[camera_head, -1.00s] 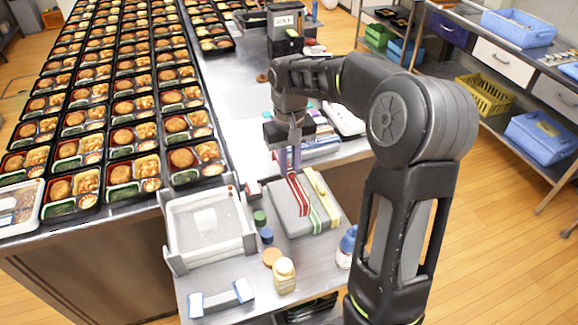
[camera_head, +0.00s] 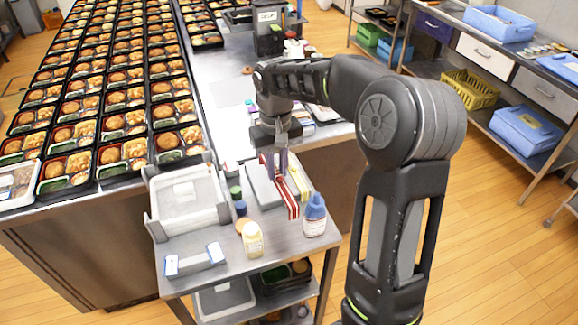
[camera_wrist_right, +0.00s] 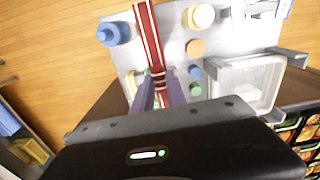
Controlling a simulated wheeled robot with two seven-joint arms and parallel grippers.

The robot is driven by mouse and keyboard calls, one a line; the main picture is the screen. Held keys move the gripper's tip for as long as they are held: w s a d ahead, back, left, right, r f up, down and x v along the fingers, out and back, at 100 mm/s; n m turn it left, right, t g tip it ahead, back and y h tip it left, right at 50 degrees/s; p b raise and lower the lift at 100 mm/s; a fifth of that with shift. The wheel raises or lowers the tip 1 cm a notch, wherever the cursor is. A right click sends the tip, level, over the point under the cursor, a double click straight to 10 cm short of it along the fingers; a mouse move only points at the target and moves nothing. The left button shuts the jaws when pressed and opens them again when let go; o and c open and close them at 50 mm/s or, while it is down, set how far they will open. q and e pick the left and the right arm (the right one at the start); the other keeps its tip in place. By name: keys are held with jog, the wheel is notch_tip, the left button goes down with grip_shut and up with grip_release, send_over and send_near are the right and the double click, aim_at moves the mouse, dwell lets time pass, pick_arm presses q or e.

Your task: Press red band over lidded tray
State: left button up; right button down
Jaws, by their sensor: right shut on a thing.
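My right gripper (camera_head: 273,168) is shut on the upper end of a red band (camera_head: 290,205) with a white stripe. The band slopes down from the fingers over the grey block (camera_head: 262,187) on the steel cart. In the right wrist view the band (camera_wrist_right: 150,40) runs away from between the two fingers (camera_wrist_right: 158,90). A tray under a clear lid (camera_head: 16,183) lies at the left edge of the head view, on the bench, far from the gripper. My left gripper is not in view.
A yellow-green band (camera_head: 300,183) lies on the block's right side. A blue-capped bottle (camera_head: 315,215), a cream jar (camera_head: 252,240) and small caps stand at the front. Rows of open bento trays (camera_head: 110,150) fill the bench.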

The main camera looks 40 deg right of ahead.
jog(key=w+a+n, duration=0.2)
jog(key=a, duration=0.7)
jog(key=w+a+n, duration=0.1)
jog(key=w+a, duration=0.2)
jog(key=a, duration=0.5)
jog(key=f+b, duration=0.1)
jog(key=b, duration=0.1)
jog(key=f+b, duration=0.2)
jog(key=shift+s+d+f, duration=0.15)
jog(key=shift+s+f, duration=0.05)
jog(key=shift+f, duration=0.1)
